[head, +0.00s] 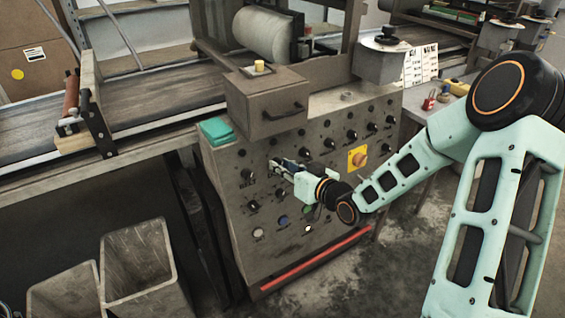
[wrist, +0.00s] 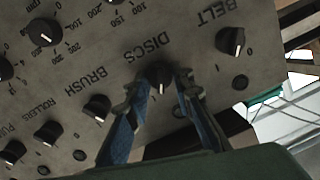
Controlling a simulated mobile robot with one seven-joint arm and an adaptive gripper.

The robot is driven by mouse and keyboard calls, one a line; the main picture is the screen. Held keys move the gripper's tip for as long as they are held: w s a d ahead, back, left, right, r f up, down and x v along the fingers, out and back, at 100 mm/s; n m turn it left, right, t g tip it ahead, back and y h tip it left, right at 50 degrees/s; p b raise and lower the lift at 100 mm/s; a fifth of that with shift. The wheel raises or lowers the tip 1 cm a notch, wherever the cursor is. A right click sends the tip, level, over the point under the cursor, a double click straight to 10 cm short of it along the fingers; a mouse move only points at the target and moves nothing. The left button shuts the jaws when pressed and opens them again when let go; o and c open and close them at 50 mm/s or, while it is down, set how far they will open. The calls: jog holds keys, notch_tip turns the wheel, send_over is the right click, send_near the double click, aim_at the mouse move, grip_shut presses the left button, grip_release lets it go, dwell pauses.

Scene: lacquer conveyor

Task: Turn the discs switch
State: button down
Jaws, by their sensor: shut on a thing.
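The discs switch (wrist: 160,74) is a black round knob with a white pointer line, beside the printed word DISCS in the wrist view. Its pointer faces the bottom of that picture. My gripper (wrist: 158,88) has one blue finger on each side of the knob and is shut on it. In the head view my gripper (head: 279,166) is at the left part of the grey control panel (head: 262,228). The discs switch cannot be made out there.
The belt switch (wrist: 230,40) and the brush switch (wrist: 97,107) flank the discs switch closely. A yellow-backed button (head: 358,158) is to the right on the panel. A conveyor (head: 160,105) runs behind, and open bins (head: 140,265) stand at lower left.

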jog(key=shift+m, duration=0.6)
jog(key=c, duration=1.7)
grip_release()
jog(key=shift+d, duration=0.1)
jog(key=v, duration=1.1)
jog(key=shift+s+d, duration=0.2)
jog(key=shift+s, duration=0.2)
